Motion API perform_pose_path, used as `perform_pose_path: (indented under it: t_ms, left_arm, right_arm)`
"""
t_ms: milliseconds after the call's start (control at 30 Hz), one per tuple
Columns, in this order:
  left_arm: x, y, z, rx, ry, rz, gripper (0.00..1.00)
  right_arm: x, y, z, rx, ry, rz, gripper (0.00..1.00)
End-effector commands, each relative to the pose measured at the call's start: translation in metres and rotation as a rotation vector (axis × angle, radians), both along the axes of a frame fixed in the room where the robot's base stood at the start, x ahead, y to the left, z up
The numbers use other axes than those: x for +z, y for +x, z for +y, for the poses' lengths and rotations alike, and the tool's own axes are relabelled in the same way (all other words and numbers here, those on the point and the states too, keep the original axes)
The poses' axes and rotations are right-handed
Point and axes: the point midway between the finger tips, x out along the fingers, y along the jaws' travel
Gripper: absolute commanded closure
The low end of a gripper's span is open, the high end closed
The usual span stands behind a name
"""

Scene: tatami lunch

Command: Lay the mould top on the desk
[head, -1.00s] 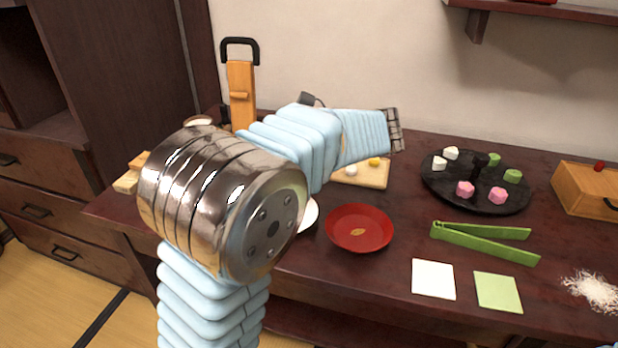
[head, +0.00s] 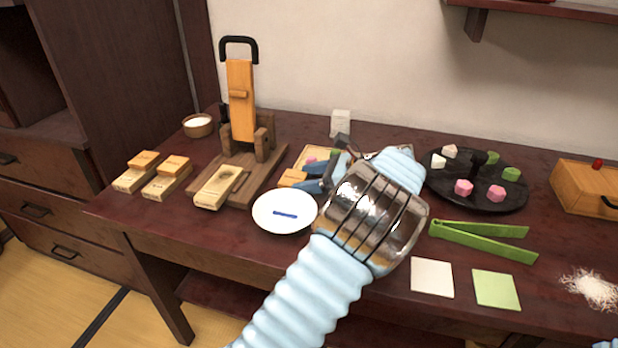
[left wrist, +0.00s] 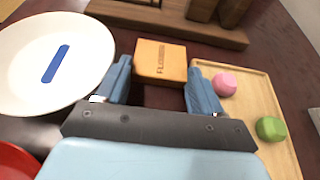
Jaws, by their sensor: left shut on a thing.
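The mould top, a small orange wooden block marked FLOWER (left wrist: 160,62), is between the two blue fingers of my left gripper (left wrist: 162,80), which is shut on it. In the head view the mould top (head: 293,178) shows just left of my left gripper (head: 318,177), between the white plate and the wooden tray. It is low over the dark desk (head: 240,245); I cannot tell whether it touches the desk. A pale mould base (head: 215,190) lies on the press board (head: 262,172). My right gripper is not in view.
The white plate (head: 285,222) with a blue strip is close by. The wooden tray (left wrist: 250,95) holds pink and green sweets. Two other moulds (head: 134,180) stand at the left. A black round tray (head: 500,200) and green tongs (head: 480,240) are at the right.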

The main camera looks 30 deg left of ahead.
Motion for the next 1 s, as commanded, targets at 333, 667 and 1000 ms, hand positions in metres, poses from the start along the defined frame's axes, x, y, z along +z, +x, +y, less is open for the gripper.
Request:
perform_pose_path:
  t_ms: [333,667,1000]
  left_arm:
    - [-0.008,-0.001,0.000,0.001,-0.002,0.003,0.62]
    - [-0.016,-0.001,-0.001,0.000,-0.007,0.011,0.22]
    - [-0.001,0.004,-0.014,-0.007,-0.006,0.009,0.22]
  right_arm:
    - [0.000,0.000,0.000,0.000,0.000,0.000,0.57]
    - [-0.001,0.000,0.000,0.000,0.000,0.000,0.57]
    - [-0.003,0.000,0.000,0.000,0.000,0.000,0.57]
